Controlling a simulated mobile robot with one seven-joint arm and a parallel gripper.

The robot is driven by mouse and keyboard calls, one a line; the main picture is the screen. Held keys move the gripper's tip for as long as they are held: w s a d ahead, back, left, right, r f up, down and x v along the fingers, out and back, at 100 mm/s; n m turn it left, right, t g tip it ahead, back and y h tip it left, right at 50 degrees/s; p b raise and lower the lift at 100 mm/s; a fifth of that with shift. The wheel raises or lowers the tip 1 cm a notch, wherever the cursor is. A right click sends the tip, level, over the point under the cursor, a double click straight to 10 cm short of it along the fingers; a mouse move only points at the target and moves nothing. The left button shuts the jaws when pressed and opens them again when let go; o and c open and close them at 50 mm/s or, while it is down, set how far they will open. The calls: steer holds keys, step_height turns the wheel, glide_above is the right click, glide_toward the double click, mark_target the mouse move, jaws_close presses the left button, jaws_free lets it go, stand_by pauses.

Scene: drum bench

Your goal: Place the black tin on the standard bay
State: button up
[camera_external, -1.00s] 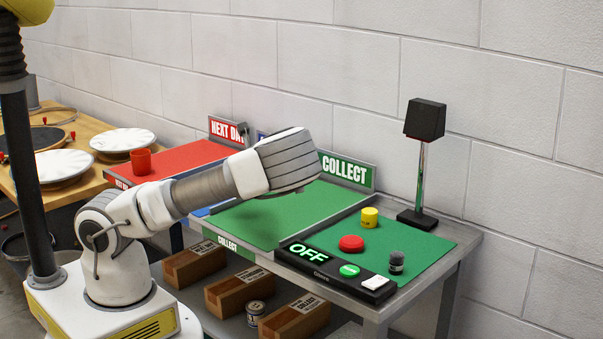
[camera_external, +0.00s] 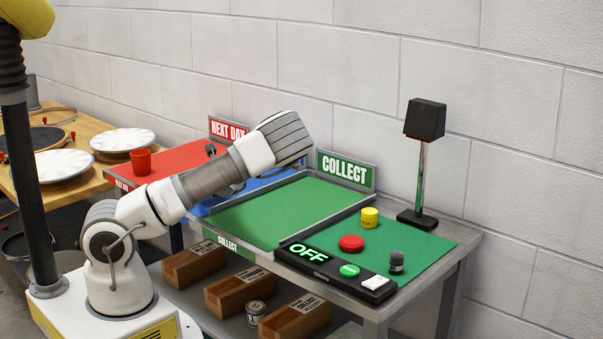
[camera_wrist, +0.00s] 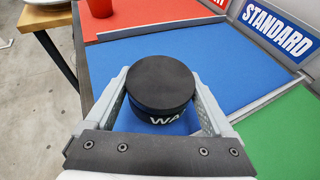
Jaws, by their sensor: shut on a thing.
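The black tin (camera_wrist: 160,88) is round, with white lettering on its side. My gripper (camera_wrist: 163,105) is shut on it, one finger on each side, in the wrist view. The tin is over the blue standard bay (camera_wrist: 225,60), which carries a blue STANDARD sign (camera_wrist: 278,28). I cannot tell whether the tin touches the bay surface. In the external view the blue bay (camera_external: 262,183) shows partly behind my arm, and my gripper and the tin are hidden there.
The red NEXT DAY bay (camera_external: 180,160) with a red cup (camera_external: 140,162) lies left. The green COLLECT bay (camera_external: 290,212) is right, empty, with a raised divider. Beyond it stand a yellow tin (camera_external: 369,218), a red disc (camera_external: 351,244), a dark grey tin (camera_external: 396,262) and a lamp (camera_external: 425,120).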

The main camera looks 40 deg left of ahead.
steer(key=shift+f, duration=1.6)
steer(key=shift+f+b, duration=0.15)
steer(key=shift+b, duration=0.15)
steer(key=o, duration=1.2)
steer(key=shift+r, duration=0.2)
steer(key=p+v, duration=0.2)
steer(key=v, duration=1)
